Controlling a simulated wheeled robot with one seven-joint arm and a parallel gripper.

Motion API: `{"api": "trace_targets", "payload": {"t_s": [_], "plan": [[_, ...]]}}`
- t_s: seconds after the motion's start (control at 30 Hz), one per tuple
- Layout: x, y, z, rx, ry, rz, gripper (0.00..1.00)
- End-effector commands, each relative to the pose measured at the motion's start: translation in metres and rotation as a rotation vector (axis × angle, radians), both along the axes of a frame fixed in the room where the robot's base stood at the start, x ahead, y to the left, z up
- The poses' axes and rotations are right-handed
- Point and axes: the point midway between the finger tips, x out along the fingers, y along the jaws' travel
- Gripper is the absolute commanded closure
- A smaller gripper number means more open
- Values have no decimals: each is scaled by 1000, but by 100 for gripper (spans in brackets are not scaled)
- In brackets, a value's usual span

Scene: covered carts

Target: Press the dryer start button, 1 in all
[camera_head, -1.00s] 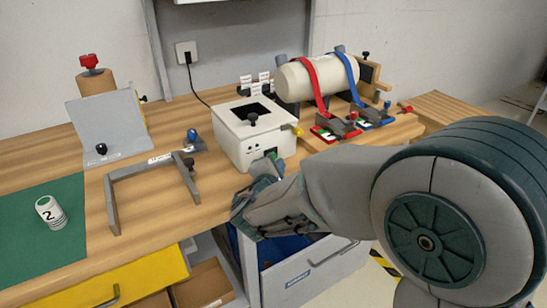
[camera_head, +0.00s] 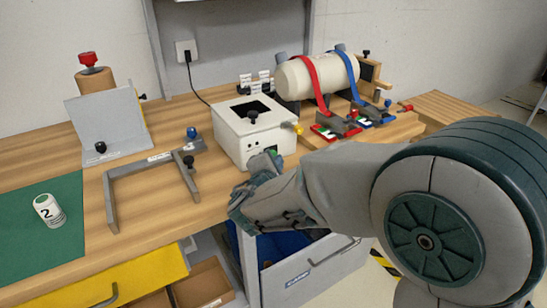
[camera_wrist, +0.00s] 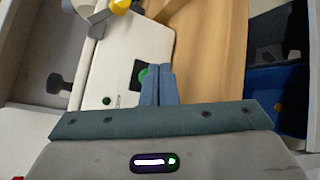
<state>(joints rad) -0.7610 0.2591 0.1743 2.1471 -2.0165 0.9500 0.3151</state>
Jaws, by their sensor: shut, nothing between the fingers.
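The dryer looks to be the white box (camera_head: 232,138) on the bench, with a dark square opening on top and a black knob. A green button (camera_wrist: 143,76) sits on a black panel on its front face. My gripper (camera_wrist: 159,68) is shut and empty, its fingertips just to the right of the green button in the wrist view and partly covering it. I cannot tell whether the fingertips touch it. In the head view my gripper (camera_head: 268,160) is in front of the box's front face, and only a bit of the green shows.
A yellow-tipped lever (camera_head: 298,128) sticks out of the box's right side. A grey frame (camera_head: 112,200) stands to the left, and a white cylinder with straps (camera_head: 296,80) lies behind right. An open drawer (camera_head: 300,280) is below the arm.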

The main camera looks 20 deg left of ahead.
Motion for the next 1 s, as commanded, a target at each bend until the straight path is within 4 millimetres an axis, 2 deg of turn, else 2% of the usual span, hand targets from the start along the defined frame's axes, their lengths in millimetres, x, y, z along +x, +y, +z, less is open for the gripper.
{"api": "trace_targets", "payload": {"t_s": [1.0], "plan": [[5, 6, 0, 1, 1, -1, 100]]}}
